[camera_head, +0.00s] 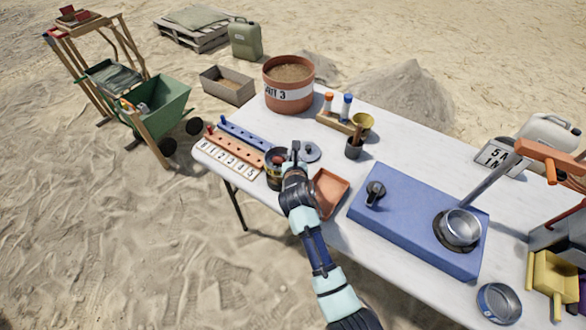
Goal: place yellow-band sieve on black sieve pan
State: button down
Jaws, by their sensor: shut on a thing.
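My gripper (294,156) is over the left part of the white table, beside a small dark round stack (275,180). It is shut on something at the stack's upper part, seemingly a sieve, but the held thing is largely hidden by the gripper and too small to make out. A dark round rim and a reddish patch show there. I cannot tell the yellow band, or whether the held sieve touches the black pan below it. A grey round lid-like disc (311,152) lies just right of the gripper.
A numbered rack (228,160) stands left of the stack, an orange tray (330,190) to its right. A blue-banded sieve (499,302) lies at the front right. A terracotta bucket (288,88) stands behind.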

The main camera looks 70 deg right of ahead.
jog(key=shift+f+b, duration=1.05)
jog(key=shift+f, duration=1)
jog(key=shift+f, duration=0.1)
jog(key=shift+f, duration=0.3)
jog(key=c, duration=1.3)
grip_release()
jog(key=shift+o, duration=0.2)
jog(key=shift+r, duration=0.3)
jog(key=p+v, duration=0.5)
jog(key=v, duration=0.7)
jog(key=shift+w+r, duration=0.1)
jog(key=shift+r, duration=0.05)
